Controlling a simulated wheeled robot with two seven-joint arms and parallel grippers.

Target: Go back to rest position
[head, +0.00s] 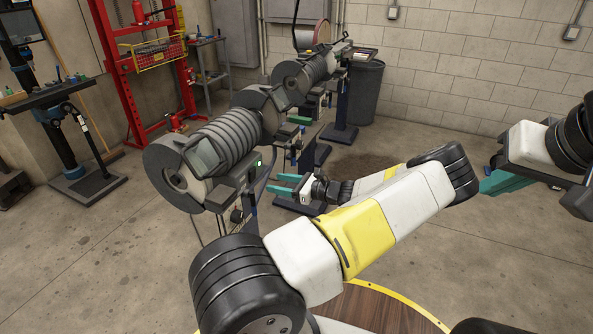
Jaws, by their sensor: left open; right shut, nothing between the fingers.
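My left gripper (278,184), with teal fingers, is in the middle of the head view, pointing left. Its fingers are spread with nothing between them. It is beside a row of grey ribbed machines and looks close to the stand of the nearest one; I cannot tell the exact gap. My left arm's white and yellow links cross the lower middle of the view. My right gripper (488,186), also teal, is at the right edge, pointing left over open floor. It is shut and empty, and part of it is hidden by its own arm.
The nearest ribbed grey machine (218,140) stands left of my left gripper, with others behind it. A dark bin (364,95) stands by the block wall. A red press frame (113,60) and a drill stand (62,145) are at left. Concrete floor is clear at lower left.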

